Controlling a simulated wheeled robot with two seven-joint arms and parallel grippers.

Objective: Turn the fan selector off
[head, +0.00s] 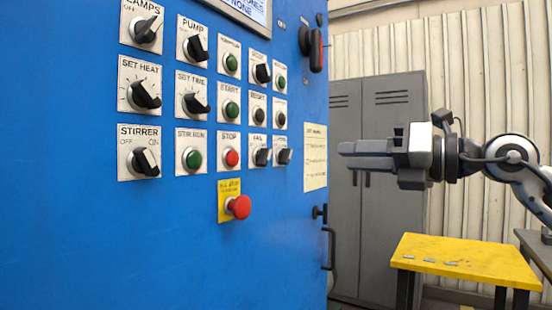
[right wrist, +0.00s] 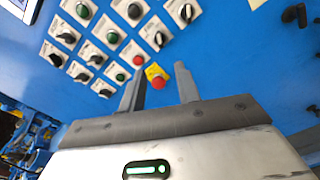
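The blue panel (head: 90,235) carries a selector (head: 262,156) in the bottom row, right of the red STOP button. Its small label is blurred but looks like FAN. It has a black knob on a pale plate, and its pointer direction is too small to read surely. The same selector seems to show in the right wrist view (right wrist: 158,40), beyond the fingers. My right gripper (head: 345,152) is right of the panel, pointing left, apart from the selector. In the right wrist view its fingers (right wrist: 160,90) are spread with nothing between them. My left gripper is out of view.
Another black selector (head: 284,156) sits close on the right. The red STOP button (head: 232,158) is on the left, and a red mushroom button (head: 239,207) sticks out below. A yellow table (head: 465,258) and grey lockers (head: 375,240) stand at the right.

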